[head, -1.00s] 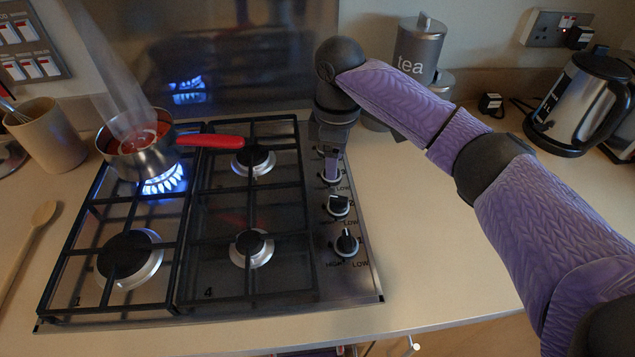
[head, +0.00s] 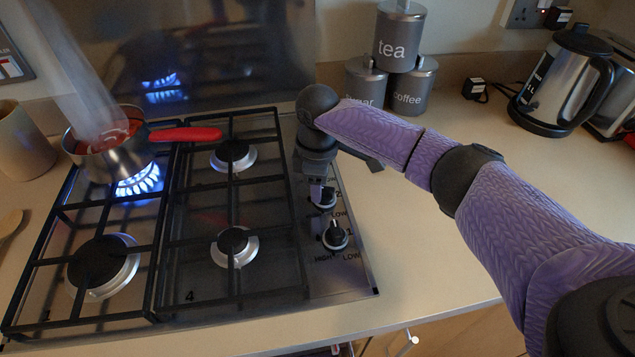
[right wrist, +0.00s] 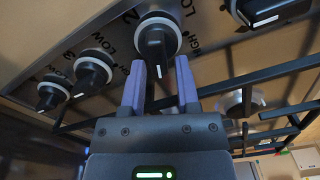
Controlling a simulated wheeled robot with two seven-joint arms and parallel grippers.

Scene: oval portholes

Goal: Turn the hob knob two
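Hob knob two (head: 325,196) is a round black knob with a raised bar, on the right-hand panel of the hob (head: 345,285). It also shows in the right wrist view (right wrist: 157,38), with a "2" printed beside it. My right gripper (head: 317,190) points down at this knob and partly covers it in the head view. In the right wrist view its two purple fingers (right wrist: 160,62) are apart, with the end of the knob's bar between them. I cannot tell whether they touch it. My left gripper is not in view.
Knob one (head: 335,236) is just in front; another knob (right wrist: 92,72) lies on the other side. A steaming pan (head: 112,155) with a red handle stands over a lit burner (head: 140,180). Canisters (head: 398,45) and a kettle (head: 565,85) stand behind.

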